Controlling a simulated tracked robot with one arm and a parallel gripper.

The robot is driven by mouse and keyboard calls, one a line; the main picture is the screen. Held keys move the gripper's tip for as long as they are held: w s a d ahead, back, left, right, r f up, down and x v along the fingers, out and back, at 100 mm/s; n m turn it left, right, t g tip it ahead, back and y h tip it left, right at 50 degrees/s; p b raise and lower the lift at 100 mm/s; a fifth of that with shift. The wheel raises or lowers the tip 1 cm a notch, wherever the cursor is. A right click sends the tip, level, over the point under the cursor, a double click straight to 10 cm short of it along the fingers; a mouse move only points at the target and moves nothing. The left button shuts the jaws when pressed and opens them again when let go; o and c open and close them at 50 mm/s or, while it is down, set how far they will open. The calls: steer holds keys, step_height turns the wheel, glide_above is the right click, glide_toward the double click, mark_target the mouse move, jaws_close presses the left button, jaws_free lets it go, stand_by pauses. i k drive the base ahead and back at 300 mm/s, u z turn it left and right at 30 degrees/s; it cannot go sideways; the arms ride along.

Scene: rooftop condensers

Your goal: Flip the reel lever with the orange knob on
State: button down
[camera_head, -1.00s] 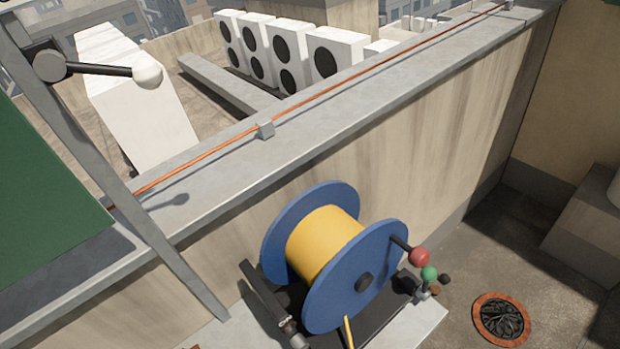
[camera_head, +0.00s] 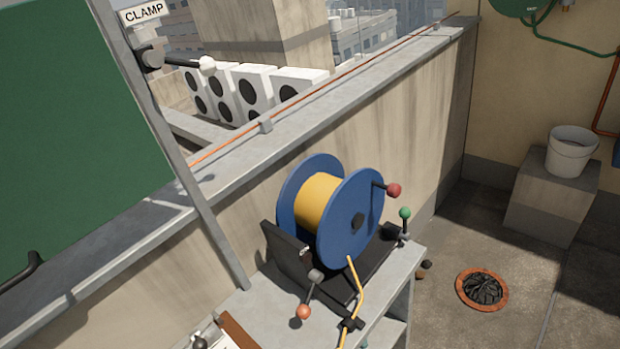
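The lever with the orange knob (camera_head: 304,312) is on the near left side of the reel stand (camera_head: 290,258). Its short rod slants down and left from a grey pivot (camera_head: 316,276), with the knob at the low end. The stand holds a blue reel (camera_head: 352,225) wound with yellow line (camera_head: 315,201). A red-knobbed crank (camera_head: 393,190) sticks out of the reel's right face. A lever with a green knob (camera_head: 405,212) stands upright at the stand's right end. My gripper does not show in this view.
A grey bench (camera_head: 408,275) carries the stand, with a clipboard (camera_head: 235,335) at its near edge. A white-knobbed lever (camera_head: 207,63) sits on a post under a CLAMP sign (camera_head: 142,12). A green panel (camera_head: 75,140) fills the left. A drain (camera_head: 482,289) lies in the floor at right.

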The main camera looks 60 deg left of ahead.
mark_target(304, 311)
steer(key=k, duration=0.9)
steer(key=u, duration=0.8)
steer(key=k, duration=1)
steer(key=z, duration=0.2)
steer(key=i, duration=1.5)
steer(key=u, duration=0.4)
